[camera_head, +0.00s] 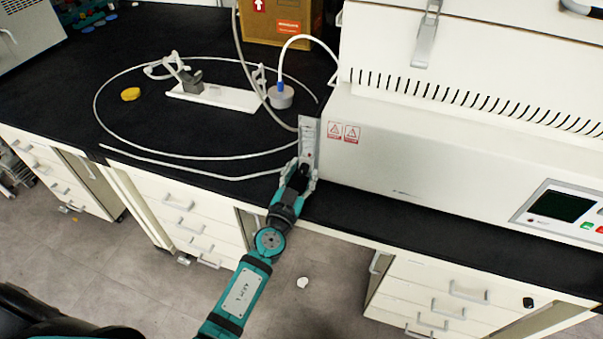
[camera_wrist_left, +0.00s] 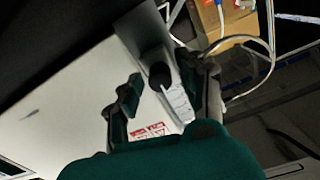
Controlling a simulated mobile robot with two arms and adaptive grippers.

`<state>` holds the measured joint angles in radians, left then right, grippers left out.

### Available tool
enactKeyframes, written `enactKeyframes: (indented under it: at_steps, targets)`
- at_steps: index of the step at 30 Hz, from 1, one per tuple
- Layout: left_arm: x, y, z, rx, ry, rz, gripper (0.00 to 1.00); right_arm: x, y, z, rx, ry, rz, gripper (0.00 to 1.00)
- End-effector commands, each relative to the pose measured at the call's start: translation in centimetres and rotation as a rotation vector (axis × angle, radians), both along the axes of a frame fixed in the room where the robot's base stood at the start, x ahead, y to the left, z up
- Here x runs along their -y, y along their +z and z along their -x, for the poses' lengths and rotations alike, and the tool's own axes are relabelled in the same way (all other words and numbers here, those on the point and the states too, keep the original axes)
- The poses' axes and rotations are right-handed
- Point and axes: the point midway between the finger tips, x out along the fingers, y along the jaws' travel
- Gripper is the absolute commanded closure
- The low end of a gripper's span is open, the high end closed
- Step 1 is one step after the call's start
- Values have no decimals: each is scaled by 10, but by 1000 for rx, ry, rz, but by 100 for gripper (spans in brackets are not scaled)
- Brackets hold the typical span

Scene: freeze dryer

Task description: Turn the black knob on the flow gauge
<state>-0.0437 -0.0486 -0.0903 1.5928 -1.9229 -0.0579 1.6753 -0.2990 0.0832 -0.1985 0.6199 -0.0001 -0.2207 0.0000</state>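The flow gauge (camera_head: 309,138) is a narrow, pale grey upright block at the left front corner of the white machine. It also shows in the left wrist view (camera_wrist_left: 178,100). Its black knob (camera_wrist_left: 160,75) is a dark round shape in the left wrist view; in the head view the knob cannot be made out clearly at the gripper. My left gripper (camera_head: 300,176) is at the lower part of the gauge. In the left wrist view its fingers (camera_wrist_left: 166,92) are apart, with the knob showing between them; contact cannot be told. My right gripper is in neither view.
The white machine (camera_head: 420,165) fills the right of the black bench (camera_head: 60,110). A white hose (camera_head: 110,82) loops across the bench around a white stand (camera_head: 225,97) and a yellow object (camera_head: 130,94). A cardboard box (camera_head: 262,25) stands behind. Drawers (camera_head: 195,225) are below.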

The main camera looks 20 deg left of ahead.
Motion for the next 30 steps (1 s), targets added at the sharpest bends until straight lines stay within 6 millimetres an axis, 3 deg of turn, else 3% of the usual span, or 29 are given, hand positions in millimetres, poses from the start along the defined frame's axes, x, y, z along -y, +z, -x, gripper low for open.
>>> enactKeyframes:
  at_steps: [1,8,20,30]
  targets:
    - [0,0,0,0,0,0,69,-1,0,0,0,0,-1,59]
    - [0,0,0,0,0,0,99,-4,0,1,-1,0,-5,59]
    - [0,0,0,2,0,-46,100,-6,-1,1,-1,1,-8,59]
    - [0,-1,0,10,-1,-279,100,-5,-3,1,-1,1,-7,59]
